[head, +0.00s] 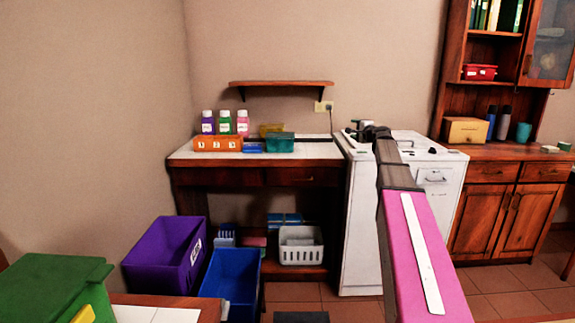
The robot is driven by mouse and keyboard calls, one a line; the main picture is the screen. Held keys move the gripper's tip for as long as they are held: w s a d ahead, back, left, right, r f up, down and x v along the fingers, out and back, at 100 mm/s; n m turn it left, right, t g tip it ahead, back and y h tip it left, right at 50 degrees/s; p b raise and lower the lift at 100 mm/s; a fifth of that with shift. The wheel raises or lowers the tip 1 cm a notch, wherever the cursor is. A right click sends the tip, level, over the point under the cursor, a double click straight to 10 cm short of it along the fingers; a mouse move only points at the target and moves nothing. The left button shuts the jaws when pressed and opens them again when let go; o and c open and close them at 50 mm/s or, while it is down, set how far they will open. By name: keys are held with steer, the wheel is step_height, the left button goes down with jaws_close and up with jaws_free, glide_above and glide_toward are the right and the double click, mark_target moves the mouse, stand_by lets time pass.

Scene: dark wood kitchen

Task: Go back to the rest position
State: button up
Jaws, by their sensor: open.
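My arm reaches forward from the lower right in the head view, with a pink link nearest me and dark links beyond it. My gripper (356,131) is at its far end, small and dark, over or in front of the top of the white appliance (362,220). The jaws are open. I see nothing held between them, though the fingers are small and partly hidden by the wrist. I cannot tell how far the gripper is above the appliance top.
Left of the appliance, a wooden counter (308,153) holds bottles (225,123), an orange box (218,144) and a teal box (280,143). A wall shelf (282,84) hangs above. Purple (165,255) and blue (231,282) bins stand below. A wooden cabinet (490,195) is right.

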steer(key=s+a+f+n+g, duration=0.35)
steer(key=s+f, duration=0.25)
steer(key=f, duration=0.4)
steer(key=s+a+f+n+g+h, duration=0.1)
steer(key=s+a+f+n+g, duration=0.15)
steer(key=s+a+f, duration=0.55)
steer(key=s+a+f+n+g, duration=0.1)
steer(key=s+f+n+g, duration=0.3)
steer(key=f, duration=0.8)
steer(key=s+f+n+g+h, duration=0.1)
steer(key=s+f+g+h, duration=0.1)
steer(key=s+f, duration=0.3)
steer(key=s+f+n+g+h, duration=0.1)
steer(key=s+f, duration=0.4)
steer(key=s, duration=0.7)
steer(key=s+d+f+n+g+h, duration=0.1)
steer(key=s+f+g+h, duration=0.2)
steer(key=s+f, duration=0.2)
steer(key=s, duration=0.3)
steer(key=shift+s+f, duration=0.3)
